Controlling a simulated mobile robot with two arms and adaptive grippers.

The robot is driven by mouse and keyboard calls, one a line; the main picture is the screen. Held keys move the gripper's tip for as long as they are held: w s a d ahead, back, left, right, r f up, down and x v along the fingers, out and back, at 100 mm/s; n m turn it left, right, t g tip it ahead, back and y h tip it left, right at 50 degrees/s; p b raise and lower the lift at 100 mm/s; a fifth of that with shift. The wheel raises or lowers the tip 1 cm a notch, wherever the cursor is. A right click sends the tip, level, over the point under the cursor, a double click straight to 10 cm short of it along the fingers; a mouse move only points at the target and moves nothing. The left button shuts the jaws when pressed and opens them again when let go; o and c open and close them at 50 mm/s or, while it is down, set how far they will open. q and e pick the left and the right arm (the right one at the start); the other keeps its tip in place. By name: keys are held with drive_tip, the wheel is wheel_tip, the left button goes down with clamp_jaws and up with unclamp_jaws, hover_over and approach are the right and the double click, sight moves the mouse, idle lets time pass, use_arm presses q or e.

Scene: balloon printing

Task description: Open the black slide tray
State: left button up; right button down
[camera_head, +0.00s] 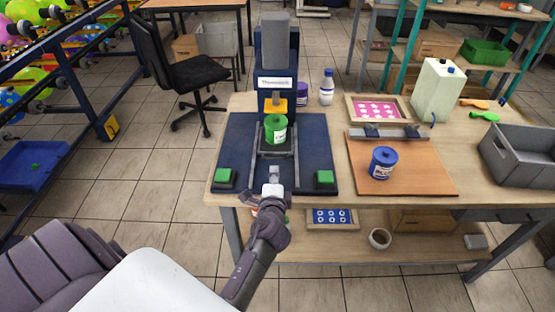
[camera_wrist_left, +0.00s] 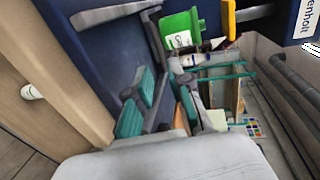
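The printing machine (camera_head: 277,70) stands on the table with a dark blue base (camera_head: 310,160). A slide tray with grey side rails (camera_head: 294,165) runs forward from under its head; its dark surface is hard to tell from the base. A green can (camera_head: 276,130) sits on the tray and also shows in the left wrist view (camera_wrist_left: 181,29). My left gripper (camera_head: 272,184) is at the front of the base, by the tray's small grey front piece (camera_head: 274,172). In the left wrist view its teal-padded fingers (camera_wrist_left: 167,105) stand apart. Contact with the tray is unclear. My right gripper is out of view.
Green buttons (camera_head: 225,177) (camera_head: 325,178) flank the base front. On the right are a blue can (camera_head: 382,163) on a wooden board (camera_head: 420,178), a pink-patterned frame (camera_head: 352,108), a pale jug (camera_head: 437,90) and a grey bin (camera_head: 520,165). A lower shelf (camera_head: 350,250) lies below.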

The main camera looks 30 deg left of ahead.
use_arm(q)
drive_tip(key=x, duration=0.9)
drive_tip(key=shift+s, duration=0.1)
drive_tip(key=shift+d, duration=0.1)
clamp_jaws()
